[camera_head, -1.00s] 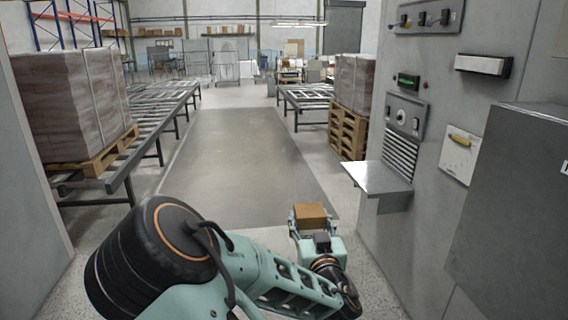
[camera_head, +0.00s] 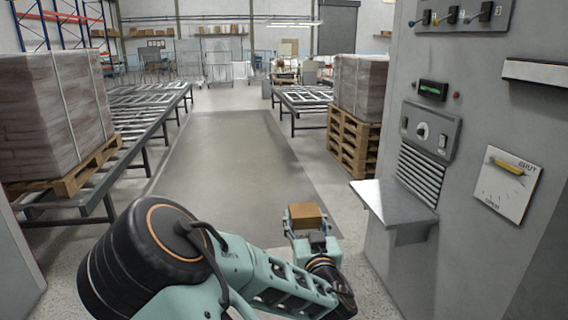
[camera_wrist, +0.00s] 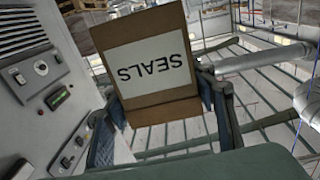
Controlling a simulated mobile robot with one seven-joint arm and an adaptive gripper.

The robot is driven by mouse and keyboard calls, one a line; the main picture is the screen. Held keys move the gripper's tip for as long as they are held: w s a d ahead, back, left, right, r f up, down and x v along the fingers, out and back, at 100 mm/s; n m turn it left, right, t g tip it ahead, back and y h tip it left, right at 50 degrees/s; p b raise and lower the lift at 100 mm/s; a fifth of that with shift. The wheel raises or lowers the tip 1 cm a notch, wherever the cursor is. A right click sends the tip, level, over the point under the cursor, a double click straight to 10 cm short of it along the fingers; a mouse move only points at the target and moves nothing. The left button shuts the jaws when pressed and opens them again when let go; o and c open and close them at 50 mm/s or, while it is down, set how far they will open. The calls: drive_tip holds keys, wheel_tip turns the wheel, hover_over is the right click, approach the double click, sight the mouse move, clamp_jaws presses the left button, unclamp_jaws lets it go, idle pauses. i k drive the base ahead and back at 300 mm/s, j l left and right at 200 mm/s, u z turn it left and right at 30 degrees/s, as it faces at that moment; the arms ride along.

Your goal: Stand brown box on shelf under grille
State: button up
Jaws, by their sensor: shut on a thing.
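The brown box (camera_head: 305,211) is held in my gripper (camera_head: 304,222), out in front of me over the floor. In the wrist view the brown box (camera_wrist: 152,62) shows a white label reading SEALS, upside down in that picture. My gripper's dark fingers (camera_wrist: 165,122) are shut on it from both sides. The shelf (camera_head: 394,200) is a bare grey metal ledge on the wall panel at the right. The slatted grille (camera_head: 419,178) is just above it. The box is left of the shelf and apart from it.
The wall panel holds a dial plate (camera_head: 431,130), a green display (camera_head: 432,90), several switches (camera_head: 451,16) and a yellow-handled SHUT/OPEN plate (camera_head: 507,189). A wrapped pallet load (camera_head: 360,85) stands behind the shelf. A roller conveyor (camera_head: 150,125) runs at left. The middle floor is clear.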

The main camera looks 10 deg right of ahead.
sight(379, 196)
drive_tip(key=i+z, duration=0.15)
drive_tip(key=i, duration=0.35)
drive_tip(key=i+j+z, duration=0.15)
drive_tip(key=i, duration=0.3)
drive_tip(key=i+j+z, duration=0.15)
drive_tip(key=i+z, duration=0.3)
drive_tip(key=i+j+z, duration=0.3)
drive_tip(key=z, duration=0.2)
drive_tip(key=i+j+z, duration=0.3)
drive_tip(key=z, duration=0.15)
drive_tip(key=i+j+z, duration=0.2)
drive_tip(key=j+z, duration=0.25)
drive_tip(key=j, duration=0.15)
drive_tip(key=i+j+z, duration=0.15)
drive_tip(key=j+z, duration=0.2)
drive_tip(key=j, duration=0.2)
drive_tip(key=j+z, duration=0.3)
drive_tip(key=j, duration=0.3)
